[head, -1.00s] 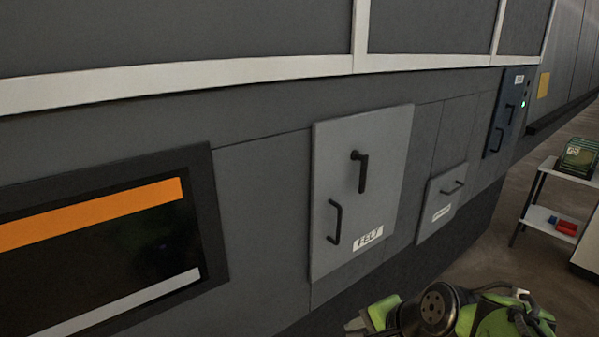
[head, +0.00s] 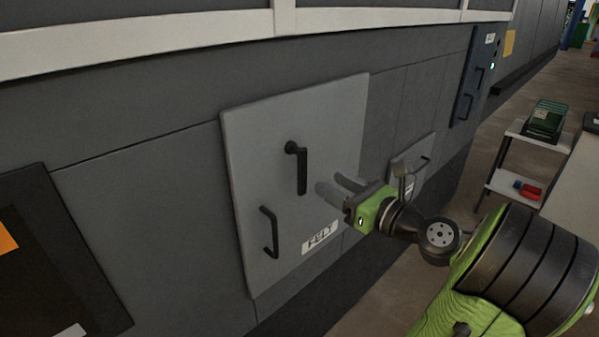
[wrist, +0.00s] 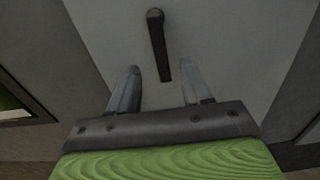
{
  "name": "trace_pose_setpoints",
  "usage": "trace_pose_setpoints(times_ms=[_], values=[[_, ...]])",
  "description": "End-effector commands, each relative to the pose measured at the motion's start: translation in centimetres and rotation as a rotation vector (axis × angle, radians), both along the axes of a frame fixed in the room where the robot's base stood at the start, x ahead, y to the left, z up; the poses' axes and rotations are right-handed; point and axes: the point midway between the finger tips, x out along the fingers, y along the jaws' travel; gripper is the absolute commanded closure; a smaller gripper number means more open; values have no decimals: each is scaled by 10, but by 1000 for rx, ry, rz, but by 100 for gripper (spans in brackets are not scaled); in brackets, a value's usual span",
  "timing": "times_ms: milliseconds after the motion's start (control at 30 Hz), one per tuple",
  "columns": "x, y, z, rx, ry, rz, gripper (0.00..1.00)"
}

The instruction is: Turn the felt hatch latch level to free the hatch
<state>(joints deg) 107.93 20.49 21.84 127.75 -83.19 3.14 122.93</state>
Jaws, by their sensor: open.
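The felt hatch (head: 240,150) is a light grey panel with a "FELT" label (head: 320,238). Its black latch lever (head: 302,170) hangs down from a pivot at its upper end. The latch also shows in the wrist view (wrist: 158,48), ahead of the fingers with its lower end between their lines. A separate black pull handle (head: 269,232) sits lower left on the hatch. My gripper (head: 335,188) is open and empty, in front of the hatch and right of the latch in the head view. In the wrist view my gripper (wrist: 160,84) has one finger either side of the latch's line. Contact is not visible.
A smaller hatch (head: 408,165) with its own handle is to the right, partly behind my arm. A dark blue panel (head: 475,80) is farther along. A shelf cart (head: 530,150) stands at the right. Dark display at lower left (head: 60,260).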

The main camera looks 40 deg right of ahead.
Motion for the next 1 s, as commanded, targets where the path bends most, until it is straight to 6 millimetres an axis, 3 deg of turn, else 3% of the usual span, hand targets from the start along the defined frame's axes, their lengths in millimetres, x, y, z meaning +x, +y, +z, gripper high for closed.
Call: trace_pose_setpoints(times_ms=[200, 333, 500, 733, 1000], values=[[57, 4, -1, -3, -1, 8, 51], [82, 4, 0, -2, -1, 6, 51], [97, 3, 0, -1, 0, 2, 51], [98, 3, 0, -1, 1, 1, 51], [98, 3, 0, -1, 1, 1, 91]])
